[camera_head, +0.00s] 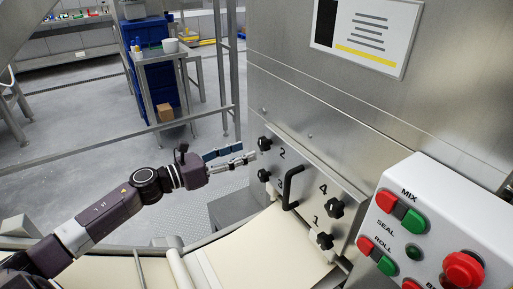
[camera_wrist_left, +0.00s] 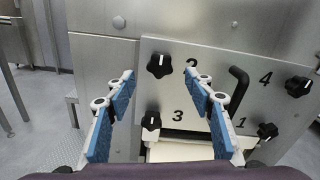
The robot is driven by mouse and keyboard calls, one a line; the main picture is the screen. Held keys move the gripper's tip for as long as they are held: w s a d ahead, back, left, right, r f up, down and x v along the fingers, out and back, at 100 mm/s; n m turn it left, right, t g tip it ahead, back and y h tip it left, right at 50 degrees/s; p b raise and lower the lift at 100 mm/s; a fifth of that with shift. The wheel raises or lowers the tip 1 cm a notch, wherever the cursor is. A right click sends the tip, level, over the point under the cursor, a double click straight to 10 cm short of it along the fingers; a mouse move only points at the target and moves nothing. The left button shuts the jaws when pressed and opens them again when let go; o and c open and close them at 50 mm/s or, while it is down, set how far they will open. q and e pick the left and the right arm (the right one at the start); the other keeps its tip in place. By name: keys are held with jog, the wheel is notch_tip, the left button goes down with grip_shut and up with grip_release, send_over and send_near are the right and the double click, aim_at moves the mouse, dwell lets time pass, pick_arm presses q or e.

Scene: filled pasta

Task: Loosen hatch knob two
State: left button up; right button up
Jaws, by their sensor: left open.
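Hatch knob two (camera_head: 264,143) is a black star-shaped knob at the upper left of the steel hatch plate (camera_head: 305,185), beside the printed 2. In the left wrist view, knob two (camera_wrist_left: 159,65) stands just above and between the fingertips, with its white mark pointing roughly up. My left gripper (camera_head: 247,156) is open and empty, its blue-padded fingers pointing at the plate a little short of knob two. In the left wrist view, the two fingers (camera_wrist_left: 159,85) are spread apart with nothing between them. My right gripper is not in view.
Knob three (camera_head: 264,175), knob four (camera_head: 336,208) and knob one (camera_head: 325,240) sit on the same plate around a black handle (camera_head: 292,187). A button panel (camera_head: 440,230) juts out at the right. A cream conveyor belt (camera_head: 260,250) runs below.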

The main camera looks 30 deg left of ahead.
aim_at(260, 145)
pick_arm(q)
jog(key=p+x, duration=0.1)
jog(key=x, duration=0.3)
jog(key=shift+w+r, duration=0.1)
jog(key=shift+w+d, duration=0.4)
jog(key=shift+w, duration=0.15)
jog(key=c, duration=1.2)
jog(key=shift+o, duration=0.2)
